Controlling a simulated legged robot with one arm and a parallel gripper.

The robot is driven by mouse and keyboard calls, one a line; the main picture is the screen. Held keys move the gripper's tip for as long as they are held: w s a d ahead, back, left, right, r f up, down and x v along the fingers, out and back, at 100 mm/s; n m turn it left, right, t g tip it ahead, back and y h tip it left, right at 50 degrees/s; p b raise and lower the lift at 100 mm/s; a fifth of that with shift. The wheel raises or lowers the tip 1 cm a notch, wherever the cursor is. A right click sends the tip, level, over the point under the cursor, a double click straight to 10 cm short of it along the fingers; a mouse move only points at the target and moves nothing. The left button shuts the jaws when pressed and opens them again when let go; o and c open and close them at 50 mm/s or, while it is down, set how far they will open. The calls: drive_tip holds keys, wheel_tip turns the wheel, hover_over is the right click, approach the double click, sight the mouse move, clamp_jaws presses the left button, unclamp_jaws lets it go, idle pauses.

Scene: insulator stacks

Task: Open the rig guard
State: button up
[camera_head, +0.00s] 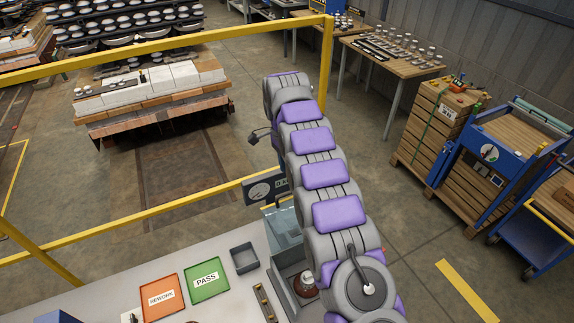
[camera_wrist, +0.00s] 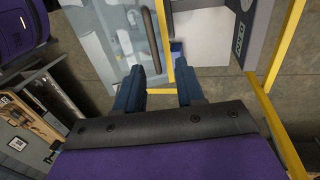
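The rig guard (camera_head: 284,228) is a clear, bluish panel on the test rig at the bench edge, partly hidden behind my arm in the head view. In the wrist view the clear guard (camera_wrist: 105,40) fills the upper left, with a long dark handle bar (camera_wrist: 157,45) along its right side. My gripper (camera_wrist: 160,68) is open, its two dark blue fingers apart. The handle's lower end shows between the fingertips; I cannot tell whether they touch it. My gripper is hidden in the head view. A brown-and-white insulator (camera_head: 306,285) sits in the rig.
A dial gauge box (camera_head: 264,188) stands beside the guard. The bench holds a green PASS mat (camera_head: 207,281), an orange REWORK mat (camera_head: 162,298) and a grey bin (camera_head: 244,258). Yellow rails (camera_head: 170,213) run behind it; one yellow rail (camera_wrist: 284,50) crosses the right of the wrist view.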

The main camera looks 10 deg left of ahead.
drive_tip(key=shift+p+v, duration=1.25)
drive_tip(key=shift+p, duration=0.15)
drive_tip(key=shift+f, duration=0.1)
